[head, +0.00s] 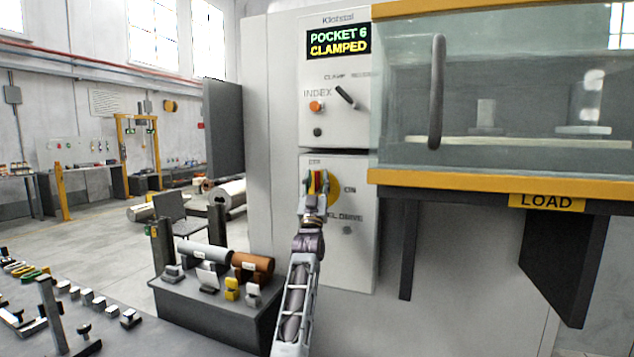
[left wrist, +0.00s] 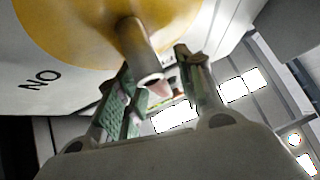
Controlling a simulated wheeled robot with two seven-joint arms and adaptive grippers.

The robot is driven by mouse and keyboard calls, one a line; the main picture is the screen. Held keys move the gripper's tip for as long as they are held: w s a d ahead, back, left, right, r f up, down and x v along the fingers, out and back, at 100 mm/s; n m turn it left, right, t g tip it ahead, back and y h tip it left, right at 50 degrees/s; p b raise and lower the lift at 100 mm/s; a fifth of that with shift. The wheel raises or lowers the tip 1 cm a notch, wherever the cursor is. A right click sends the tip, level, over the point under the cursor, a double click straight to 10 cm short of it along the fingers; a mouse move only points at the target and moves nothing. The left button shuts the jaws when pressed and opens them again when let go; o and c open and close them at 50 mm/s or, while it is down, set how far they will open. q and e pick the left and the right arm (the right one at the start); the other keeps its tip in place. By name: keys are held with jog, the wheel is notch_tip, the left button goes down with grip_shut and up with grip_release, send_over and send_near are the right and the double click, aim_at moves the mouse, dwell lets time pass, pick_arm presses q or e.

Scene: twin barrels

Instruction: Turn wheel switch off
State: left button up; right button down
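The wheel switch is a round yellow disc (head: 333,190) with a knob on the lower panel of the white machine. "ON" is printed to its right, and small lettering sits above it. My left gripper (head: 318,183) is in front of the disc and hides much of it, including the knob's direction. In the left wrist view, the yellow disc (left wrist: 85,25) fills the top, and the knob (left wrist: 138,42) sticks out towards the gripper. My left fingers (left wrist: 157,68) are spread, one on each side of the knob's end; contact cannot be told. My right gripper is not in view.
Above the switch is a panel (head: 318,75) with a display reading "POCKET 6 CLAMPED", an orange button and a black selector. A glazed yellow-framed enclosure (head: 400,110) juts out at the right. A grey parts stand (head: 215,312) is at the lower left.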

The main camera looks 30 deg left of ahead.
pick_arm(q)
jog(key=shift+v, duration=1)
jog(key=v, duration=1)
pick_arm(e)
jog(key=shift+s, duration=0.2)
